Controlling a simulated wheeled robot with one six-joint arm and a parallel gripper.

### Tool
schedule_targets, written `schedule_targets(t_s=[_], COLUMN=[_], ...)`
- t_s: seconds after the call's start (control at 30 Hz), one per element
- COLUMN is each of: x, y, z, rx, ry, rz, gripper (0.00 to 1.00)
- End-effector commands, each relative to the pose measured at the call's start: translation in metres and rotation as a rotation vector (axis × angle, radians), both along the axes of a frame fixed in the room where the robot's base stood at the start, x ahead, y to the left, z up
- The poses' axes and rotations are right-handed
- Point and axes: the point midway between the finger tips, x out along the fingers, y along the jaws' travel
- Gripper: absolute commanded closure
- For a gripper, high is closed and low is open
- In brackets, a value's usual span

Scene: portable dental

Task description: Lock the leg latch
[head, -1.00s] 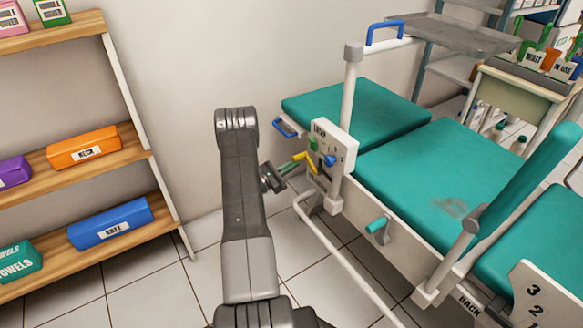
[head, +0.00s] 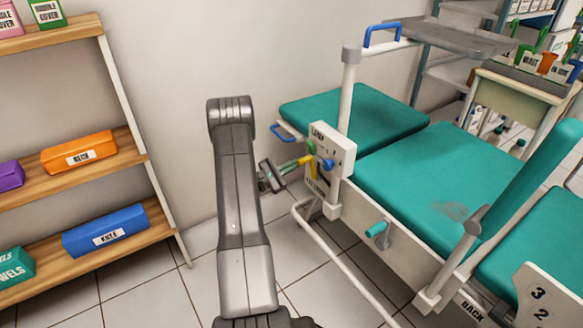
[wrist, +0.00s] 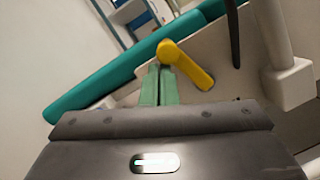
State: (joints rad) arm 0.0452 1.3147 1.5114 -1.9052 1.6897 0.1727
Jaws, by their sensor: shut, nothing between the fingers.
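A yellow lever (head: 306,160) is mounted on the white labelled panel (head: 341,157) at the side of the teal dental chair. I take it to be the leg latch, but its label is too small to read for certain. In the wrist view the yellow lever (wrist: 187,64) slants from a round knob at upper left to its lower right end. My gripper (head: 293,164) is shut and empty, its green fingers pointing at the lever. In the wrist view the fingertips (wrist: 158,70) are just below and left of the knob; I cannot tell whether they touch.
The panel also has a blue knob (head: 328,164). A teal-ended crank (head: 376,229) and a white tube frame (head: 335,255) are below the chair's seat (head: 430,175). A wooden shelf (head: 90,165) with boxes stands at left. Tiled floor is open between.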

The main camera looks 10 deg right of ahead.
Motion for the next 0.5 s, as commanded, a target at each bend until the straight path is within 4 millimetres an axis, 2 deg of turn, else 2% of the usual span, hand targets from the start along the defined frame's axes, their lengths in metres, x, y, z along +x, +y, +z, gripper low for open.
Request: schedule_targets(t_s=[0.5], x=[-0.015], y=[-0.006], z=[0.010], rx=[-0.001], ry=[0.000], rz=[0.000], gripper=[1.00])
